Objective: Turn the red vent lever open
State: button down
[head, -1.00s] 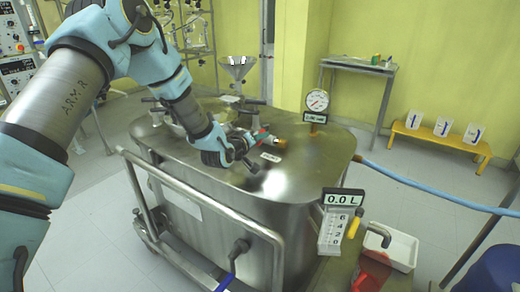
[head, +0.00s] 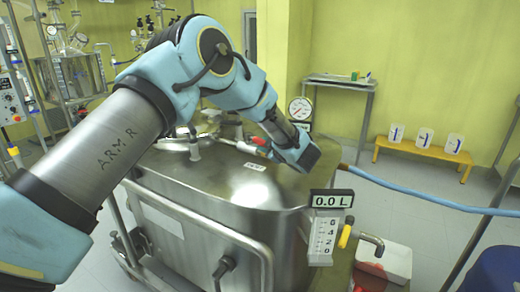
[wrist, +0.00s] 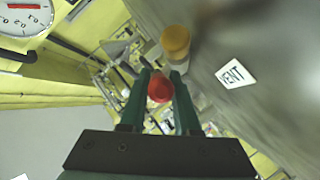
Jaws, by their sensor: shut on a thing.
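The red vent lever (wrist: 159,88) shows in the wrist view as a rounded red end between the two green fingers of my gripper (wrist: 160,78). My gripper is shut on it. An orange-yellow cylindrical fitting (wrist: 176,41) stands just beyond the fingertips. The white VENT label (wrist: 236,74) lies on the steel lid to its right. In the head view, a bit of red (head: 258,141) shows left of my wrist, above the label (head: 254,167). I cannot tell the lever's exact angle.
The steel vessel (head: 215,195) has a pressure gauge (head: 300,109) at its back right, close to my wrist; the gauge also shows in the wrist view (wrist: 27,15). A 0.0 L display (head: 332,200) is at the front right. A blue hose (head: 420,200) runs right.

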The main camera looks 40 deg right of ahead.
jog(key=shift+d+n+t+y+b, duration=0.35)
jog(key=shift+d+n+y, duration=0.45)
jog(key=shift+n+y, duration=0.45)
jog(key=c, duration=0.6)
grip_release()
jog(key=b+v, duration=0.2)
jog(key=v, duration=0.8)
jog(key=shift+s, duration=0.35)
